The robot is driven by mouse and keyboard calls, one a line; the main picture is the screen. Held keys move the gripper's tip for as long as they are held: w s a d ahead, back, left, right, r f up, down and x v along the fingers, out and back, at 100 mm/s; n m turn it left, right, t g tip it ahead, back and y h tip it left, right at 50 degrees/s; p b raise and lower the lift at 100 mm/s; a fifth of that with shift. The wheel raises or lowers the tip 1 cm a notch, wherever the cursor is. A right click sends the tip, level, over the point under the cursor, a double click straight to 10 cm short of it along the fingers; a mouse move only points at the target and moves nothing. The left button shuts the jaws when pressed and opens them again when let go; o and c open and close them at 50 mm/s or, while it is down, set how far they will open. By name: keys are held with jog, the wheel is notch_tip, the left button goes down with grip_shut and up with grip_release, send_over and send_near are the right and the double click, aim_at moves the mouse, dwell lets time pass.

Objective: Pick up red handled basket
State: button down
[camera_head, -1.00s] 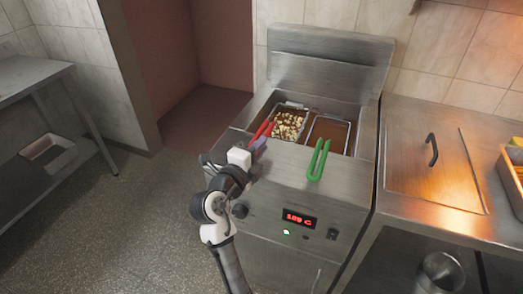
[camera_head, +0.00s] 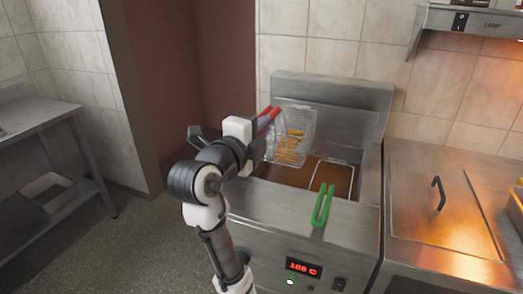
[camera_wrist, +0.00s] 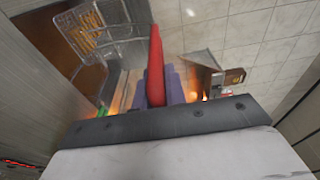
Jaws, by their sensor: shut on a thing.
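The red handled basket (camera_head: 292,138) is a wire mesh basket held up above the left side of the fryer, with some golden food visible through its mesh. Its red handle (camera_head: 268,119) points toward my gripper (camera_head: 258,124). My gripper is shut on the red handle. In the wrist view the red handle (camera_wrist: 156,68) runs between the two purple fingers, and the wire basket (camera_wrist: 98,32) hangs at the upper left. The handle's near end is hidden behind the gripper body.
A green-handled basket (camera_head: 322,206) sits in the right side of the fryer (camera_head: 262,218). A metal counter with a handled lid (camera_head: 438,194) stands to the right. A heat lamp (camera_head: 470,22) hangs at the upper right. A metal table (camera_head: 38,128) stands at the left.

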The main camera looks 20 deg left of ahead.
notch_tip(320, 180, up, 9)
jog(key=shift+f+b, duration=0.1)
jog(key=shift+b, duration=0.25)
dwell(0.3)
